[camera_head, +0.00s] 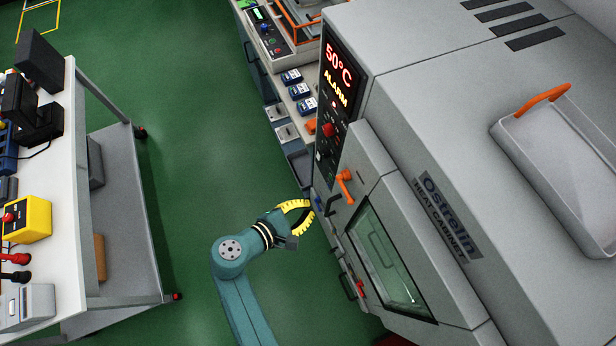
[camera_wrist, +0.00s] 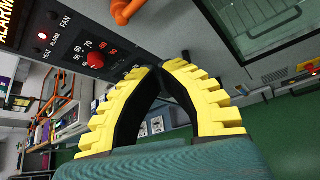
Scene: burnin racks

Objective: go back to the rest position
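My gripper (camera_head: 311,208) has yellow ribbed fingers with black inner pads. In the head view it is at the end of my teal arm, close to the front of the grey heat cabinet (camera_head: 400,120), beside its control panel. In the wrist view the fingertips of my gripper (camera_wrist: 160,70) come together in an arch, with nothing seen held between them. The control panel (camera_wrist: 75,42) with a red knob (camera_wrist: 96,60) is just beyond the fingertips. The cabinet display (camera_head: 338,75) reads 50°C and ALARM.
The cabinet has an orange handle (camera_head: 346,186) and a glass door (camera_head: 385,262). A grey tray (camera_head: 510,130) lies on its top. A white-topped cart (camera_head: 70,170) with a yellow box (camera_head: 27,220) stands at the left. Green floor (camera_head: 190,130) lies open between cart and cabinet.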

